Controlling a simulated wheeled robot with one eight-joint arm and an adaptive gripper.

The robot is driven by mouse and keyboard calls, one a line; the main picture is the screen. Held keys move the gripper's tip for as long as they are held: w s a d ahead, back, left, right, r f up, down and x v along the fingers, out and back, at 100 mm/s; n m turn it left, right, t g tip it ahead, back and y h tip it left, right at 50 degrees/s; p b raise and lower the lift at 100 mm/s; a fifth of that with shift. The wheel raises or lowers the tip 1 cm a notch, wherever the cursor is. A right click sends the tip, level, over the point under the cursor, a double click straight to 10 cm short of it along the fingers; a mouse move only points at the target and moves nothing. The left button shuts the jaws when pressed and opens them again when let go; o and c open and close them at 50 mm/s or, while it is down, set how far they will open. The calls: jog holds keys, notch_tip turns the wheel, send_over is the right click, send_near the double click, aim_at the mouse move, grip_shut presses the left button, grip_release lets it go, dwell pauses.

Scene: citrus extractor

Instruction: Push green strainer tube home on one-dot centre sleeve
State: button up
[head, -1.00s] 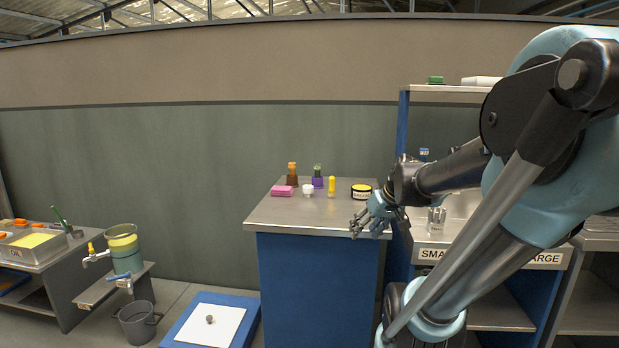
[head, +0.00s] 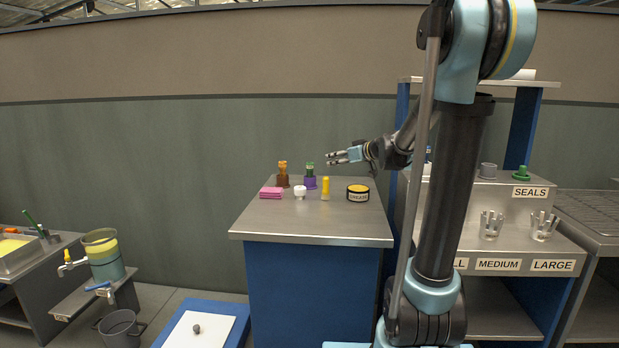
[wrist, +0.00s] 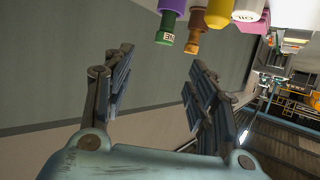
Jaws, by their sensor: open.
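My gripper (head: 334,158) is open and empty, held in the air just above the right-hand bottles on the steel counter (head: 285,225). In the wrist view its two fingers (wrist: 160,58) are spread wide with nothing between them. I cannot pick out a green strainer tube or a one-dot centre sleeve for certain. A green rod (head: 30,218) leans at the station on the far left, and a green stepped part (head: 522,173) stands on the seals shelf. No dot mark is readable on anything.
The counter holds a brown bottle (head: 283,180), a purple bottle with a green top (head: 310,182), a yellow bottle (head: 325,188), a pink block (head: 271,193), a white cup (head: 300,191) and a round tin (head: 358,193). Its front is bare.

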aim_at(313, 164)
jog(key=x, duration=1.1)
jog(key=shift+s+a, duration=0.2)
jog(key=shift+a, duration=0.3)
jog(key=shift+x, duration=3.1)
jog(key=shift+r, duration=0.1)
jog(key=shift+c, duration=0.4)
jog(key=c, duration=1.1)
